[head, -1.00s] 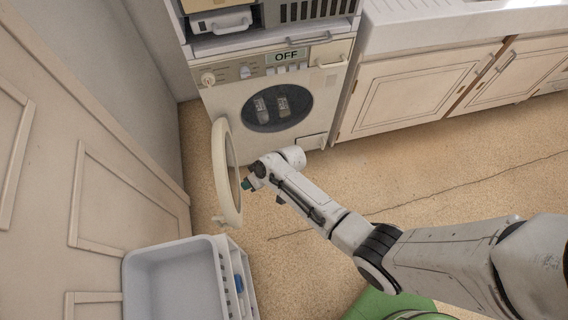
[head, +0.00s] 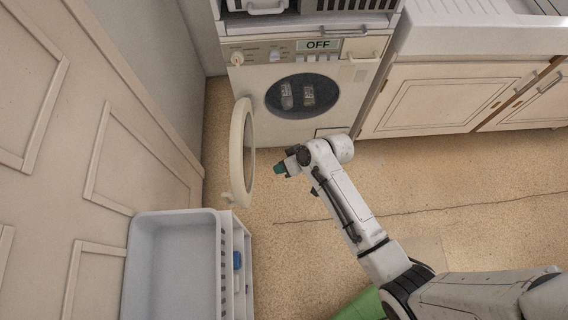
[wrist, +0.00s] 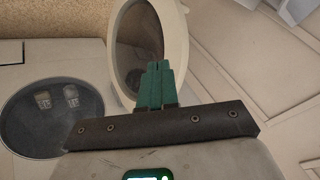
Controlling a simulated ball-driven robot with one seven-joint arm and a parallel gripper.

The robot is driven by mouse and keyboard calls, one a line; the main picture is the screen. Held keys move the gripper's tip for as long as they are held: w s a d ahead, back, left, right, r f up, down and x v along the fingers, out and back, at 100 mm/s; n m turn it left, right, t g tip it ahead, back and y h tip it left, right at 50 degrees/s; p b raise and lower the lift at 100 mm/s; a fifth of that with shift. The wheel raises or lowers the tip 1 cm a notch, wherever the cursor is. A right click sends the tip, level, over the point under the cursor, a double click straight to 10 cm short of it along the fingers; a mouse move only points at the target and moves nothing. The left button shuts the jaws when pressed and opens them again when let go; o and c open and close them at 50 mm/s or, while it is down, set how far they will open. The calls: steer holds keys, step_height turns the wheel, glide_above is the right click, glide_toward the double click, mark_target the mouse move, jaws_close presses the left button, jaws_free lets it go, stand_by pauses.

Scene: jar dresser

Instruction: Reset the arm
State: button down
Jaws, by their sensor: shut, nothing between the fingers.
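My gripper (head: 279,169) is at the end of my outstretched arm, in front of the washing machine (head: 355,74). Its green fingers are together and empty; they also show in the wrist view (wrist: 155,82). The machine's round door (head: 241,150) stands swung open to the left, with my gripper just right of it and a small gap between them in the head view. The drum opening (head: 302,96) is uncovered, and two jars (head: 308,95) show inside it. The machine's display reads OFF.
A grey plastic basket (head: 174,270) stands at the lower left beside a white rack (head: 241,275) holding a blue item. A panelled wall (head: 90,150) runs along the left. Cabinets (head: 450,97) under a sink line the back right.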

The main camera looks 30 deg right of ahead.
steer(key=shift+s+d+r, duration=0.1)
steer(key=shift+s+r, duration=0.25)
steer(key=shift+r, duration=0.15)
steer(key=s+d+r+g+h, duration=0.2)
steer(key=s+d+r, duration=0.2)
steer(key=s, duration=0.6)
steer(key=s+d+r+g+h, duration=0.2)
steer(key=s+d+r+h, duration=0.1)
steer(key=s+r, duration=0.4)
steer(key=s+d, duration=0.1)
steer(key=s, duration=0.1)
steer(key=shift+s+r+m, duration=0.15)
steer(key=shift+s+m, duration=0.15)
steer(key=shift+s, duration=0.05)
